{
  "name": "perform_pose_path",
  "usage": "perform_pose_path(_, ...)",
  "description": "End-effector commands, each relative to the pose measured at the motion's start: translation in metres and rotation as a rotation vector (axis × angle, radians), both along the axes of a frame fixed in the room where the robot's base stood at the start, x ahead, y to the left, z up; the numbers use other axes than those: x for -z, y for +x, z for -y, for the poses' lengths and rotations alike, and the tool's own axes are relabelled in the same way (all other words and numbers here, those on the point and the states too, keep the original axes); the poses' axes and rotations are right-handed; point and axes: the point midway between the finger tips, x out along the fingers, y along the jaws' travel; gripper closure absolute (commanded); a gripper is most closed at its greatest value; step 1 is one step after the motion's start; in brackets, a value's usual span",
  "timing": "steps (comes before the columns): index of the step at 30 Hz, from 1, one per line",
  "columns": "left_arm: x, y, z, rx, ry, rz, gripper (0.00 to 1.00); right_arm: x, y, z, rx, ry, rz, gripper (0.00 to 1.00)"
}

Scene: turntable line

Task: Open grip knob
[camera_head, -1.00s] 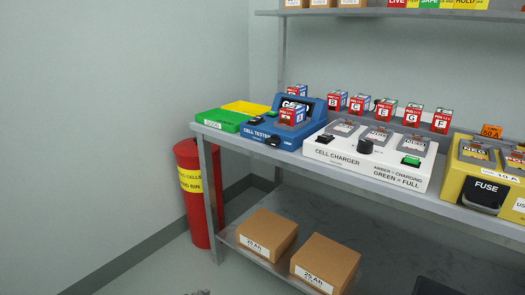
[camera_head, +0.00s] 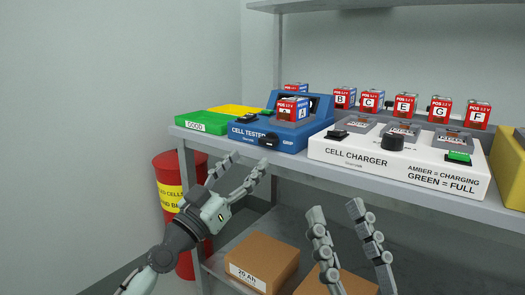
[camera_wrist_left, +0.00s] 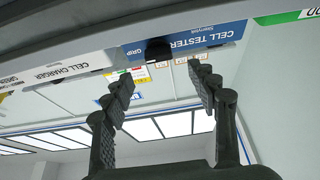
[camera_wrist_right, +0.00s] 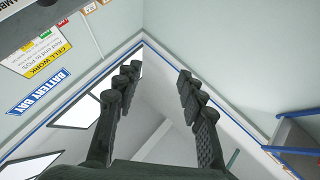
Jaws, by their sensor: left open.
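The grip knob (camera_head: 270,141) is a black knob on the front of the blue cell tester (camera_head: 240,133), beside the word GRIP. It also shows in the left wrist view (camera_wrist_left: 158,50), ahead of and between the fingers. A red and blue cell (camera_head: 293,111) marked A sits on the tester. My left gripper (camera_head: 243,172) is open and empty, in front of and below the tester, its fingertips close to the knob but apparently apart from it. My right gripper (camera_head: 338,210) is open and empty in front of the shelf, below the charger.
The white cell charger (camera_head: 345,155) stands right of the tester, with several cells behind it. Green (camera_head: 203,122) and yellow (camera_head: 238,111) trays stand left. A red bin (camera_head: 168,178) is beside the shelf. Cardboard boxes (camera_head: 262,265) lie on the lower shelf.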

Motion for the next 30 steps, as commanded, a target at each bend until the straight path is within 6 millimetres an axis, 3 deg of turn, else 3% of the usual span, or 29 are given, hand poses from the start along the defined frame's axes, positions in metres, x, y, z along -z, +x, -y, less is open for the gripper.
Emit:
perform_pose_path(12,-0.025,0.046,0.034,0.001,-0.001,-0.002,0.41,0.016,0.011,-0.007,-0.01,-0.043,-0.131,0.6)
perform_pose_path(23,-0.026,0.052,0.038,0.002,0.001,-0.004,0.41,0.018,0.012,-0.008,-0.011,-0.048,-0.147,0.6)
perform_pose_path(30,-0.026,0.052,0.038,0.001,0.001,-0.004,0.67,0.019,0.012,-0.008,-0.011,-0.048,-0.147,0.6)
